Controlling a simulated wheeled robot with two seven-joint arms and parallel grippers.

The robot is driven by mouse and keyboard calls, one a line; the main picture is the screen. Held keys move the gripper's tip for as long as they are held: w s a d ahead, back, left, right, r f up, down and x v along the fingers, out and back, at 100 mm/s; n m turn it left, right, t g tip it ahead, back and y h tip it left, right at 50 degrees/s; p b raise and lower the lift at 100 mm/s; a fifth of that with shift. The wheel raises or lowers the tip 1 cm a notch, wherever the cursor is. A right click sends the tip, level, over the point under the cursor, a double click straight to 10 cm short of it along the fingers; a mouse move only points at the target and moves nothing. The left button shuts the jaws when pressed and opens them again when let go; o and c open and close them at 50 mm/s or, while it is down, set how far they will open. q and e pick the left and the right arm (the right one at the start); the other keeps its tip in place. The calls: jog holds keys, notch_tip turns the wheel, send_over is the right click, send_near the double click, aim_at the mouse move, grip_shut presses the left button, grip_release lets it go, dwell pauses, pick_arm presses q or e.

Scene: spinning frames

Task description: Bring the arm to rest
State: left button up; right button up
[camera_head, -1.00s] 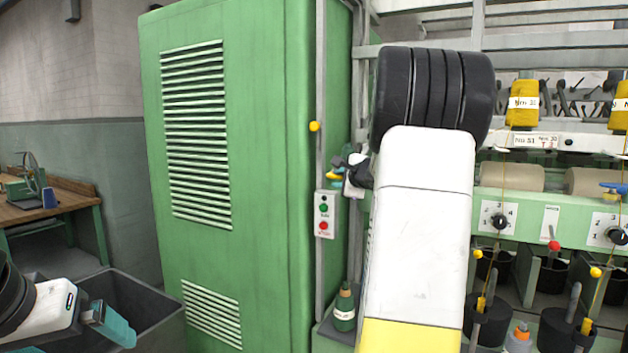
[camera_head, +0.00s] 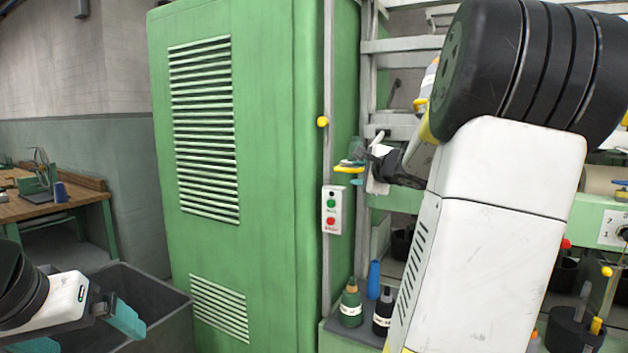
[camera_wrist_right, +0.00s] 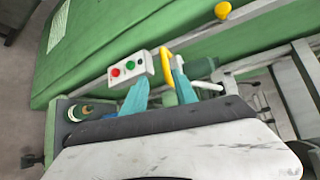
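My right arm rises across the right half of the head view, with its big black joint high up. Its gripper (camera_head: 358,172) hangs in front of the green cabinet's right edge. In the right wrist view its two teal fingers (camera_wrist_right: 160,92) stand apart. A yellow bar (camera_wrist_right: 167,72) shows between or behind them; I cannot tell whether they touch it. My left gripper (camera_head: 82,333) is at the lower left, over the dark bin, with its teal fingers apart and nothing seen between them.
The tall green cabinet (camera_head: 270,180) stands close by, with a push-button box (camera_head: 332,210) on its right post. Bottles (camera_head: 351,305) stand on a low ledge. The spinning frame (camera_head: 600,215) fills the right. A dark bin (camera_head: 165,295) and a workbench (camera_head: 60,208) are left.

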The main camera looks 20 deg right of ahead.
jog(key=s+a+f+n+g+y, duration=0.1)
jog(key=s+a+n+g+y, duration=0.15)
jog(key=s+a+n, duration=0.6)
jog(key=s+a+f+n+g+y, duration=0.2)
jog(key=a+n+y, duration=0.15)
jog(key=a, duration=1.05)
jog(key=s+a+f+n+g+h, duration=0.1)
jog(key=s+a+f+n+g, duration=0.1)
jog(key=s+f+n, duration=0.3)
jog(key=s+a+f+n+g+h, duration=0.2)
jog(key=s+f+n, duration=0.3)
jog(key=s, duration=0.7)
jog(key=shift+a, duration=0.35)
jog(key=shift+g, duration=0.25)
